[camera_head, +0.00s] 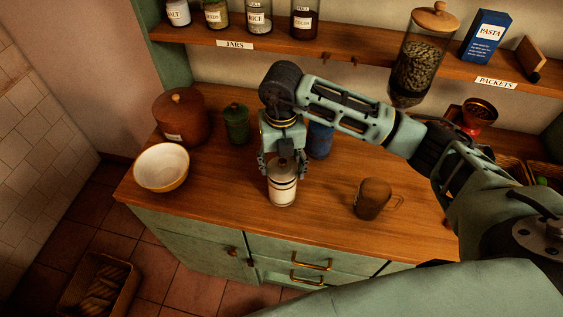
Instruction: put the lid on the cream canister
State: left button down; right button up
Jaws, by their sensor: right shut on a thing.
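The cream canister (282,192) stands upright near the front edge of the wooden counter, pale with dark bands around it. My right gripper (283,166) points straight down over it, its fingers on either side of the canister's top. It is shut on the lid (284,172), a small brownish piece at the top of the canister. The fingers partly hide the lid and the rim, so I cannot tell whether the lid is fully seated. My left gripper is not in view.
A cream bowl (161,167), a terracotta pot (181,119) and a green jar (236,125) stand left. A blue container (320,141) stands behind the gripper, a brown mug (373,198) to the right. The shelf (350,57) above holds jars. Counter between canister and mug is clear.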

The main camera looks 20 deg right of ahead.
jog(key=shift+f+b, duration=0.75)
jog(key=shift+f, duration=0.2)
jog(key=o, duration=1.2)
jog(key=shift+o, duration=0.2)
jog(key=shift+r, duration=0.3)
jog(key=shift+r+p, duration=1.35)
jog(key=shift+r, duration=0.65)
jog(key=shift+r, duration=0.1)
notch_tip(320, 180, up, 12)
